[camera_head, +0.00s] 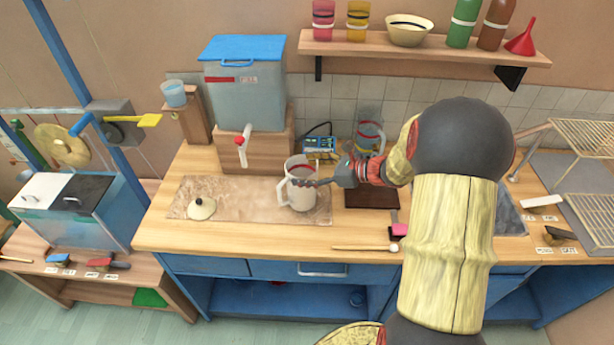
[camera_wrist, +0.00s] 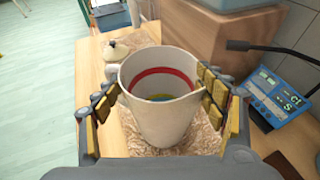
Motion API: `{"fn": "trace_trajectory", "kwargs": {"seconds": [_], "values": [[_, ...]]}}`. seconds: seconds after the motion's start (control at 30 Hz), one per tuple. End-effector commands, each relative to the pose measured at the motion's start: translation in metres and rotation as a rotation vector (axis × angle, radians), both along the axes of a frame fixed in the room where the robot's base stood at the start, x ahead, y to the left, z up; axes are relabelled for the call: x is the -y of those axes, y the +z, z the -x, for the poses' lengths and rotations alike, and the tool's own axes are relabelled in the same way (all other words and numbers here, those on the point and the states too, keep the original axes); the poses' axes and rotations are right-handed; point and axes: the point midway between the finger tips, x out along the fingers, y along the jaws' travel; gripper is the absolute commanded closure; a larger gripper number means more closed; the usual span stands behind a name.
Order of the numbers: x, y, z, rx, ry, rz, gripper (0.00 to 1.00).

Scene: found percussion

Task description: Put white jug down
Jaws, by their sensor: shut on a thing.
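The white jug (camera_head: 301,184) is upright over the right part of the beige stone-patterned mat (camera_head: 245,208) on the wooden counter. In the wrist view the jug (camera_wrist: 158,118) stands between my gripper's two padded fingers, with a red band and some yellow showing inside it. My gripper (camera_head: 318,182) reaches it from the right and is shut on it; the wrist view shows the gripper (camera_wrist: 160,108) with a finger at each side. I cannot tell whether the jug's base touches the mat. A cream lid (camera_head: 201,208) with a knob lies on the mat's left part.
A blue-lidded tank (camera_head: 245,85) with a tap stands on a wooden block behind the mat. A clear jug (camera_head: 369,132) and a small blue device (camera_head: 320,142) are at the back. A beater (camera_head: 365,247) lies near the front edge. The mat's middle is clear.

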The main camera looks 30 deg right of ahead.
Motion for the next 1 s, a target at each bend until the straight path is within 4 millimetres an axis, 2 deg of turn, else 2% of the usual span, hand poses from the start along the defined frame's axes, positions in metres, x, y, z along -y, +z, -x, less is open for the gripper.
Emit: {"fn": "trace_trajectory", "kwargs": {"seconds": [0.03,0.1,0.5,0.53,0.83,1.0], "values": [[0.0003,-0.0104,-0.0001,0.000,0.000,-0.001,0.89],[0.0005,-0.0158,-0.0004,0.002,-0.001,-0.001,0.89],[0.0004,-0.0190,-0.0002,0.002,-0.001,0.000,0.89],[0.0003,-0.0202,0.0003,0.000,-0.001,0.000,0.28],[0.0001,-0.0195,0.0003,0.000,0.000,0.000,0.11],[0.0001,-0.0195,0.0003,0.000,0.000,0.000,0.10]]}}
